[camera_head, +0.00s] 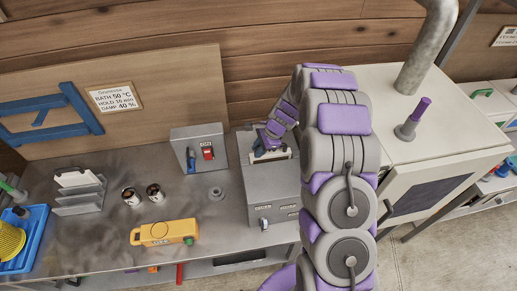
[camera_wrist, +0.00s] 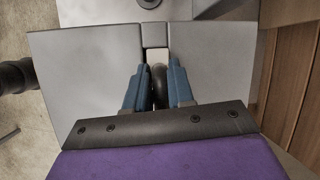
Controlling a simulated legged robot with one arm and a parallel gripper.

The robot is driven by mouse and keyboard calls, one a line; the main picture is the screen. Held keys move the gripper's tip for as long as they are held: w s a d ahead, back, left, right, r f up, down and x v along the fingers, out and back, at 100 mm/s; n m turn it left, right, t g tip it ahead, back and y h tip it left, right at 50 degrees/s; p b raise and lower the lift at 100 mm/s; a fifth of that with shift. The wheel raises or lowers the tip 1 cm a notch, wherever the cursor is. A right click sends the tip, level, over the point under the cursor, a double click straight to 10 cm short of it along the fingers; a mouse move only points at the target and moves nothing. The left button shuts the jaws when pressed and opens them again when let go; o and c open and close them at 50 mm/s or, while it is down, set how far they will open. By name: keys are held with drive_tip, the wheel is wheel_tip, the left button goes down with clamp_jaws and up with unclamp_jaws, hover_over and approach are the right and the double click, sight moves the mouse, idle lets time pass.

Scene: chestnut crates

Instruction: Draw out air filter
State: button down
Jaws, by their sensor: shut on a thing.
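My gripper (camera_head: 266,146) reaches down onto the top of a grey box (camera_head: 273,192) on the bench. In the wrist view its two blue fingers (camera_wrist: 158,72) are closed on a dark, rounded handle (camera_wrist: 159,90), which I take to be the air filter's grip. A small pale strip shows just beyond the handle, in a gap in the grey top. In the head view a pale edge also shows at the box top below the fingers. The filter's body is hidden, so I cannot tell how far it sits inside the box.
A grey control box with a red switch (camera_head: 208,153) stands left of the grey box. A yellow device (camera_head: 164,232), two tins (camera_head: 143,195) and a grey rack (camera_head: 80,193) are further left. A large pale cabinet (camera_head: 428,130) with a pipe stands right.

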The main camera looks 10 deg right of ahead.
wheel_tip(320, 180, up, 13)
drive_tip(key=p, duration=0.7)
drive_tip(key=shift+f+p, duration=0.15)
drive_tip(key=shift+p, duration=0.2)
idle(1.0)
